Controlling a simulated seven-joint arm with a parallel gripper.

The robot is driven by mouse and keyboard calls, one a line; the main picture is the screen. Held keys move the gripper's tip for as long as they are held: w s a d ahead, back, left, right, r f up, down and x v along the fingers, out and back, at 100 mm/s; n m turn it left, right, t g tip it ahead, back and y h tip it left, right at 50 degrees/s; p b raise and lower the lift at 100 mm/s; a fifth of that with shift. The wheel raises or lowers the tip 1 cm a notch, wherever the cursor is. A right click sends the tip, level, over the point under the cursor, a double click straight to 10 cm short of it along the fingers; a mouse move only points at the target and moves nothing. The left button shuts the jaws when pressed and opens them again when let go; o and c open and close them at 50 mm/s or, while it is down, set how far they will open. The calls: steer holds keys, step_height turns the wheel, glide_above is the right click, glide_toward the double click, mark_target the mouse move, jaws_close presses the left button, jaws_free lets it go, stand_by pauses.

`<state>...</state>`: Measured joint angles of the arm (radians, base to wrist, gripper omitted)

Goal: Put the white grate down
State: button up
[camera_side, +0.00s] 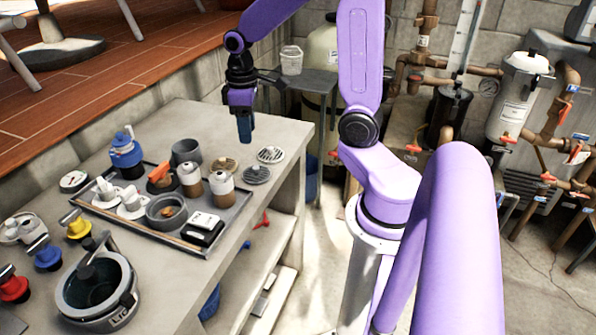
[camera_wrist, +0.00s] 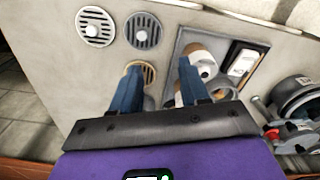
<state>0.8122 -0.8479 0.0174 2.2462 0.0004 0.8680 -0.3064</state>
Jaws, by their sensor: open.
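The white grate (camera_side: 270,155), a round slotted disc, lies flat on the bench near its right edge. It also shows at the upper left of the wrist view (camera_wrist: 95,26). A grey grate (camera_side: 257,174) lies beside it, also seen in the wrist view (camera_wrist: 143,30). A tan grate (camera_side: 224,164) lies on the other side of the grey one, partly behind a finger in the wrist view. My gripper (camera_side: 245,140) is open and empty above the bench, fingers pointing down. In the wrist view its fingertips (camera_wrist: 160,68) are apart from the white grate.
A dark tray (camera_side: 181,243) with several cups, jars and a black-and-white box stands left of the grates. A grey cup (camera_side: 187,152) stands near the tan grate. A round pot (camera_side: 98,285) is at the front. Bare bench lies behind the grates.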

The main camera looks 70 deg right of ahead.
steer(key=s+a+n, duration=0.4)
steer(key=s+a, duration=0.3)
steer(key=s, duration=0.2)
steer(key=s+a+r+n, duration=0.1)
steer(key=s+a+n, duration=0.3)
steer(key=s+a, duration=0.3)
steer(key=s, duration=0.2)
steer(key=shift+s+n, duration=0.3)
